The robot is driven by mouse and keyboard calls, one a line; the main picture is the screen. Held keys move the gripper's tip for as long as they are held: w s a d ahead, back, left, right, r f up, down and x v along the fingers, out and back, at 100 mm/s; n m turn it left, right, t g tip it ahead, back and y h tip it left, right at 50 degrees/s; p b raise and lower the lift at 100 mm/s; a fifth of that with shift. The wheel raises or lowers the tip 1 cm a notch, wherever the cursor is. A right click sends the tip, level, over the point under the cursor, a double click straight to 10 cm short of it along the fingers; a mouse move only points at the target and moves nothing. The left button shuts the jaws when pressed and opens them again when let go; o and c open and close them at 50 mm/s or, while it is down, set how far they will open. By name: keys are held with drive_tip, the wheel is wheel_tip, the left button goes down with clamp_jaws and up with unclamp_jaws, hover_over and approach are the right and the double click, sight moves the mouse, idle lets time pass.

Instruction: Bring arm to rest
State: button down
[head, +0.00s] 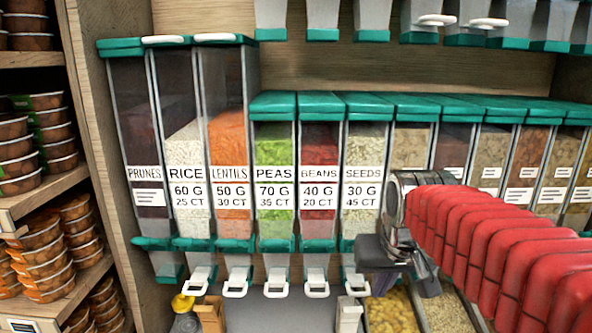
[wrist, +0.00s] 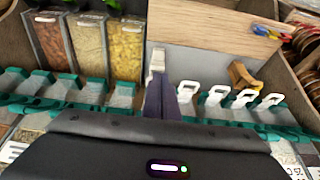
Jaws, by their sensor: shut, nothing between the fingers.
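My gripper (head: 376,284) is at the end of my red-sleeved arm, in the right half of the head view, in front of the lower part of the dispenser row. It looks dark and closed, with nothing held. In the wrist view its dark fingers (wrist: 168,100) are together at the centre, and they partly hide what lies behind them. The arm covers the lower parts of some dispensers on the right.
Labelled dispensers with teal lids, such as the peas dispenser (head: 273,150), stand close behind the gripper. White handles (head: 276,290) stick out below. Shelves of stacked bowls (head: 40,255) stand left. Open bins, including a yellow-filled one (head: 392,312), lie below the gripper.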

drive_tip(key=s+f, duration=0.3)
drive_tip(key=s, duration=0.5)
drive_tip(key=s+f+t, duration=0.1)
drive_tip(key=s+f, duration=0.2)
drive_tip(key=s, duration=0.5)
drive_tip(key=shift+f, duration=0.3)
drive_tip(key=shift+a, duration=0.1)
